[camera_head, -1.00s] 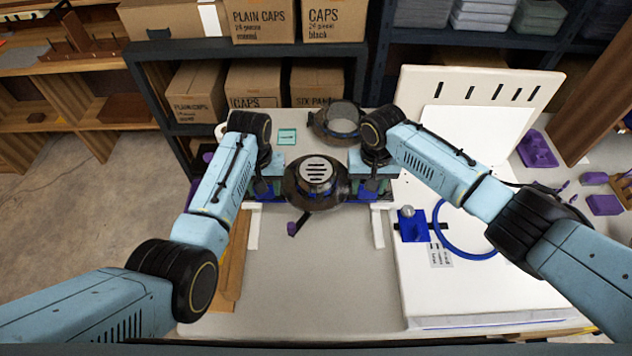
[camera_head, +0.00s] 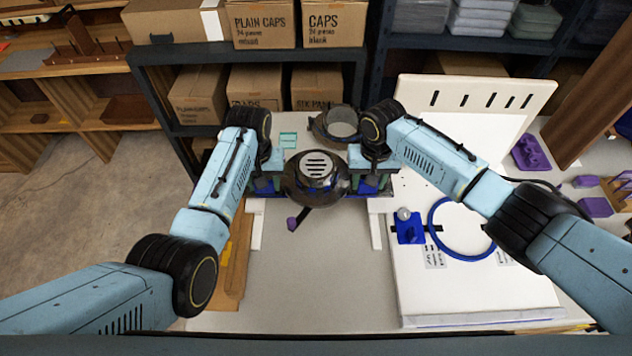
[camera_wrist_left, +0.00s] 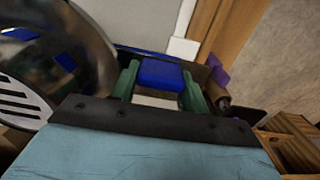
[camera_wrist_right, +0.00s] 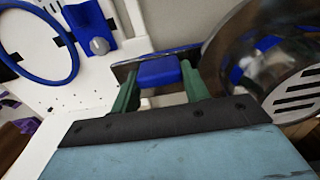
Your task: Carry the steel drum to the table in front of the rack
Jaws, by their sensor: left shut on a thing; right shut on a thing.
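The steel drum (camera_head: 316,188), a shiny dark round body with a slotted light cap, is between my two grippers over the table (camera_head: 310,275). My left gripper (camera_head: 266,183) is shut on a blue handle (camera_wrist_left: 160,73) at the drum's left side. My right gripper (camera_head: 371,181) is shut on a blue handle (camera_wrist_right: 158,71) at its right side. The drum's curved wall also shows in the left wrist view (camera_wrist_left: 75,60) and the right wrist view (camera_wrist_right: 265,65). Its underside is hidden, so I cannot tell whether it touches the table.
The dark rack (camera_head: 160,95) with cardboard boxes (camera_head: 257,88) stands behind the table. A second round pan (camera_head: 338,124) sits behind the drum. At right lie a white board (camera_head: 480,285), a blue ring (camera_head: 435,238) and purple parts (camera_head: 530,152). The table's front middle is clear.

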